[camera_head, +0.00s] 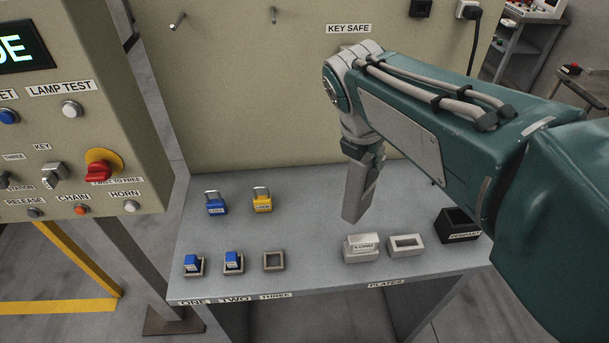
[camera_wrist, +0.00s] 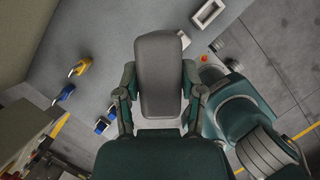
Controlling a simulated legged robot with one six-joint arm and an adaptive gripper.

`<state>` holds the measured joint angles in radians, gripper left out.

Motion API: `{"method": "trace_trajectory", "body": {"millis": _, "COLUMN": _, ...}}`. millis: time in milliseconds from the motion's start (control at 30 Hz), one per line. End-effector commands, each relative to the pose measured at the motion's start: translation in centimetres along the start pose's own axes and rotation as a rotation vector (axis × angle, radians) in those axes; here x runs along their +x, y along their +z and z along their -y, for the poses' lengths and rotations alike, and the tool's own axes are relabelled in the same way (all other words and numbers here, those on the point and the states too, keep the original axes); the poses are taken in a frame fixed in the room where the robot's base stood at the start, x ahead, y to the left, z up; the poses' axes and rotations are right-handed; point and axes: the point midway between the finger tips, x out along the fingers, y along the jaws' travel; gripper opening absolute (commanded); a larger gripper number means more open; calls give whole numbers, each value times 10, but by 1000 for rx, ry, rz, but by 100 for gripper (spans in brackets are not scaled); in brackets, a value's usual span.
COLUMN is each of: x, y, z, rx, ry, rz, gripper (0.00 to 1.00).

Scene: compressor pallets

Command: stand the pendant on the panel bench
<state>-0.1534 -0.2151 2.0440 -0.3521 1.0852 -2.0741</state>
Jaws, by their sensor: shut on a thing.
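My gripper (camera_head: 365,157) points down over the panel bench (camera_head: 310,215) and is shut on a grey slab-like block, the pendant (camera_head: 356,195). The pendant hangs below the fingers, slightly tilted, over the bench's right half; I cannot tell for sure whether its lower end touches the top. In the wrist view the pendant (camera_wrist: 160,75) lies between the two fingers, its broad grey face toward the camera. A black open box (camera_head: 459,225) labelled PENDANT stands empty at the bench's right, apart from the pendant.
A white block (camera_head: 361,247) marked LONG and an empty white holder (camera_head: 405,244) stand at the front. Blue (camera_head: 215,203) and yellow (camera_head: 262,200) padlocks stand at the left back. Small holders line the front left, one empty (camera_head: 273,261). The bench's middle is clear.

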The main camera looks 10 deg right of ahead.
Motion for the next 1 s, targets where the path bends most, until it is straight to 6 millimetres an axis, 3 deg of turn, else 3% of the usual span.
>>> {"method": "trace_trajectory", "body": {"millis": 500, "x": 67, "y": 42, "z": -67, "rx": -1, "ry": -3, "rz": -1, "gripper": 0}}
{"method": "trace_trajectory", "body": {"millis": 700, "x": 105, "y": 46, "z": -86, "rx": 0, "ry": -2, "rz": -1, "gripper": 0}}
{"method": "trace_trajectory", "body": {"millis": 1000, "x": 130, "y": 49, "z": -98, "rx": 0, "ry": -1, "rz": 0, "gripper": 0}}
